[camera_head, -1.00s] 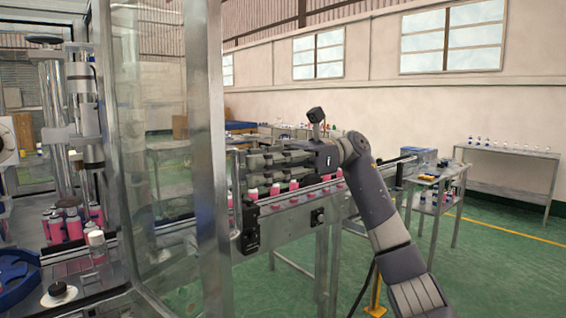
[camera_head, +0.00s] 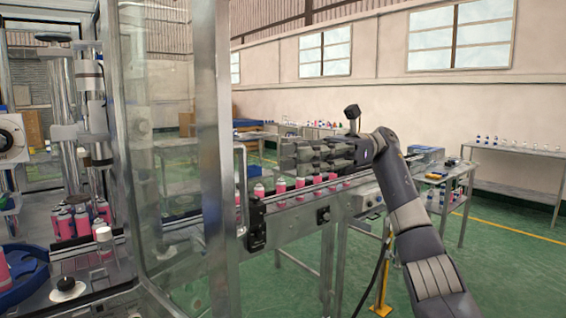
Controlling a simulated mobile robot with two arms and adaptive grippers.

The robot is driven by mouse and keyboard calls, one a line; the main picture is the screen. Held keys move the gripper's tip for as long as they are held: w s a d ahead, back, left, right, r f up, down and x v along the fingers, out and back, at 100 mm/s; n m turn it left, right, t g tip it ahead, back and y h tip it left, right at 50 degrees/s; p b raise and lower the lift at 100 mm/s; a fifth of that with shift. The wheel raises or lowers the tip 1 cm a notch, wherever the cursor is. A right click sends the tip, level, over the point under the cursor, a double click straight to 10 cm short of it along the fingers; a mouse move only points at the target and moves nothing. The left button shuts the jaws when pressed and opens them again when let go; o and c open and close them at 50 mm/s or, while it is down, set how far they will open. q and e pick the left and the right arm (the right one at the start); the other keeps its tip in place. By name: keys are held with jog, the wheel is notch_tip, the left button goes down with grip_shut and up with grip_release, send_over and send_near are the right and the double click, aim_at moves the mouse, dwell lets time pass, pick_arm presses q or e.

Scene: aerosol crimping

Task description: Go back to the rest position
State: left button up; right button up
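My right arm comes in from the lower right. Its dark gripper (camera_head: 288,155) points left, above the conveyor (camera_head: 290,217) and clear of the pink cans on it. Its fingers look apart, with nothing seen between them. My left gripper is not in view.
A glass-panelled machine frame (camera_head: 222,170) stands left of my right gripper. Inside it are several pink cans (camera_head: 66,222) and a blue curved guide (camera_head: 22,275). Pink cans (camera_head: 300,183) line the conveyor. A small metal cart (camera_head: 440,190) stands at right; green floor lies open beyond it.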

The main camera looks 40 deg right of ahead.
jog(key=w+a+f+m+t, duration=0.2)
jog(key=w+f+m+t, duration=1.3)
jog(key=w+f+m, duration=0.75)
jog(key=s+f+m+t+h, duration=0.15)
jog(key=f+m+h, duration=0.65)
jog(key=f, duration=1.2)
jog(key=s+f+m+t+h, duration=0.1)
jog(key=s+f+m+h, duration=0.2)
jog(key=f+m+h, duration=1.05)
jog(key=s+a+f+m+g+y, duration=0.1)
jog(key=s+f+g, duration=0.2)
jog(key=s+f, duration=0.65)
jog(key=s+a+f+m+g+y, duration=0.1)
jog(key=s+f+g, duration=0.2)
jog(key=s+f, duration=0.7)
jog(key=s+a+f+m+g+y, duration=0.25)
jog(key=s+f, duration=0.25)
jog(key=f, duration=1)
jog(key=s+a+f+m+g, duration=0.1)
jog(key=s+a+f+g, duration=0.1)
jog(key=s, duration=0.9)
jog(key=s+a+f+m+g, duration=0.1)
jog(key=s+f, duration=0.4)
jog(key=s, duration=0.6)
jog(key=s+a+f+m+g+h, duration=0.1)
jog(key=s+a+f+g, duration=0.2)
jog(key=s, duration=0.8)
jog(key=shift+s+a+f+g+p, duration=0.25)
jog(key=shift+g+p, duration=0.1)
jog(key=shift+g, duration=0.65)
